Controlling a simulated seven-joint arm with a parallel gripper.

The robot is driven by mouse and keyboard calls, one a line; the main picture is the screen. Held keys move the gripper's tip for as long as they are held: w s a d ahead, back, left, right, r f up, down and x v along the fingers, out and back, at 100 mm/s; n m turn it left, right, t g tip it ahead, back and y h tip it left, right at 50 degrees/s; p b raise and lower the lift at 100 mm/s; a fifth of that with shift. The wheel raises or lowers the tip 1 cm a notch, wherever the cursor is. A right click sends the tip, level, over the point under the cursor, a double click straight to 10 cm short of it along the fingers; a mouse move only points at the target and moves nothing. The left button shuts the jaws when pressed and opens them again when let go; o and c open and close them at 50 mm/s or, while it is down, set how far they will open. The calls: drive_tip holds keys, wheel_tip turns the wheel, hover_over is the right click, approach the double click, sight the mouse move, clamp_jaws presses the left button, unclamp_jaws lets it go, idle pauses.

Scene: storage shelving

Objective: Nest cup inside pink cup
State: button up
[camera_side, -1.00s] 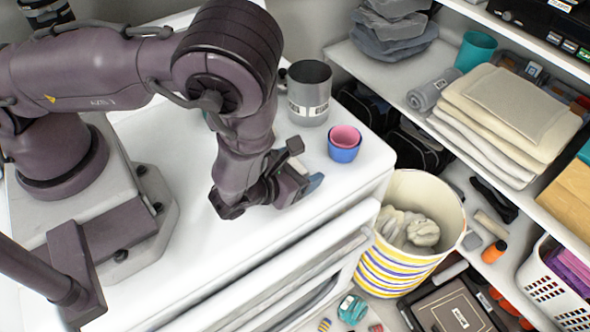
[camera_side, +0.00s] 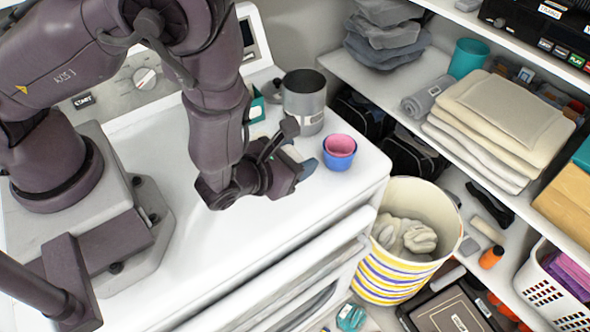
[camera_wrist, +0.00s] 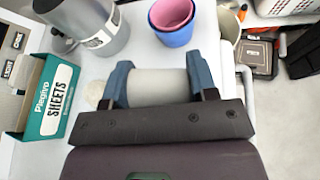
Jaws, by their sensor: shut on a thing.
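A pink cup (camera_side: 341,145) sits inside a blue cup (camera_side: 339,161) near the far right corner of the white machine top. In the wrist view the pink cup (camera_wrist: 171,13) and blue cup (camera_wrist: 178,37) are just beyond my fingers. My gripper (camera_side: 304,170) is left of and nearer than the nested cups, apart from them. In the wrist view its blue fingers (camera_wrist: 158,86) are shut on a pale grey cup (camera_wrist: 157,88), seen side-on between them. In the side view the held cup is mostly hidden by the gripper.
A grey metal mug (camera_side: 305,97) stands behind the nested cups. A green box (camera_wrist: 46,100) of sheets is left of the gripper in the wrist view. A striped bin (camera_side: 396,276) stands beyond the machine's right edge. The front machine top is clear.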

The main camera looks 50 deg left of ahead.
sight(295, 153)
wheel_tip(295, 153, up, 4)
drive_tip(key=shift+a+f, duration=0.1)
drive_tip(key=shift+f, duration=0.15)
drive_tip(key=w+r, duration=0.3)
drive_tip(key=w, duration=0.9)
drive_tip(key=shift+f, duration=3.3)
drive_tip(key=o, duration=1)
drive_tip(key=shift+s, duration=0.1)
